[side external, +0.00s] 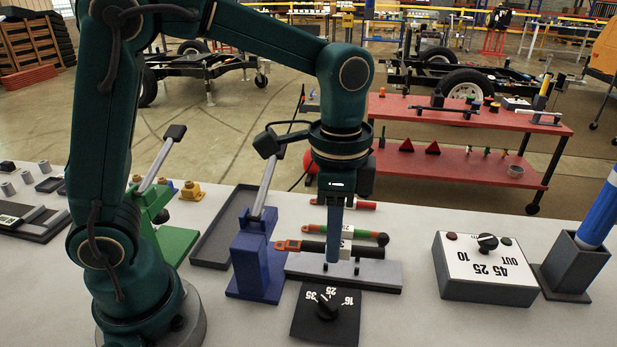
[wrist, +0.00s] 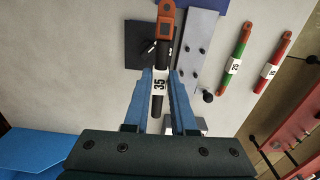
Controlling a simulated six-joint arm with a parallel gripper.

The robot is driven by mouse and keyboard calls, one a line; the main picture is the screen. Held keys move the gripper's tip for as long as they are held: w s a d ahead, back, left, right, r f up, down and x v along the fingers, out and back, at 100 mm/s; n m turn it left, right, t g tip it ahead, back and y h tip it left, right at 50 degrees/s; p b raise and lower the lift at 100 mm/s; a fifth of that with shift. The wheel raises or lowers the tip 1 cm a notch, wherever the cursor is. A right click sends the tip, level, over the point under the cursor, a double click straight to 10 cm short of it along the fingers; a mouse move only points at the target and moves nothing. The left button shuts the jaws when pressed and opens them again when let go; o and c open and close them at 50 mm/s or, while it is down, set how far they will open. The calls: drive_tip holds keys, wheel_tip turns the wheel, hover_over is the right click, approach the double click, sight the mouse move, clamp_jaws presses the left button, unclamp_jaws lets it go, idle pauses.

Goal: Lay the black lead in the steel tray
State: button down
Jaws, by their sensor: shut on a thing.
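My gripper (side external: 334,258) is shut on the black lead (side external: 366,251), which has an orange lug at one end and a white label. In the wrist view the black lead (wrist: 159,106) lies between the two blue fingers (wrist: 160,88), its label reading 35 and its lug pointing to the top of the picture. It looks raised above the bench, but the height is hard to judge. The steel tray (side external: 222,232), long, dark grey and shallow, looks empty and lies left of my gripper, beyond the blue clamp stand. I cannot identify the tray in the wrist view.
The blue stand (side external: 256,257) with its lever rises between my gripper and the tray. A grey pegged bar (side external: 374,272) and black dial plate (side external: 312,325) lie nearby. Green (side external: 322,229) and red (side external: 362,205) leads lie behind. A switch box (side external: 484,265) stands right.

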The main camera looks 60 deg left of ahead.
drive_tip(key=s+d+f, duration=0.1)
drive_tip(key=d+f, duration=0.1)
drive_tip(key=d, duration=0.2)
drive_tip(key=s+d+f, duration=0.1)
drive_tip(key=d+f, duration=0.2)
drive_tip(key=s+d+f, duration=0.1)
drive_tip(key=d+f, duration=0.1)
drive_tip(key=d, duration=0.2)
drive_tip(key=shift+d+f, duration=0.2)
drive_tip(key=shift+d, duration=0.15)
drive_tip(key=shift+f, duration=1.95)
drive_tip(key=c, duration=0.7)
unclamp_jaws()
drive_tip(key=shift+f, duration=0.15)
drive_tip(key=shift+c, duration=0.2)
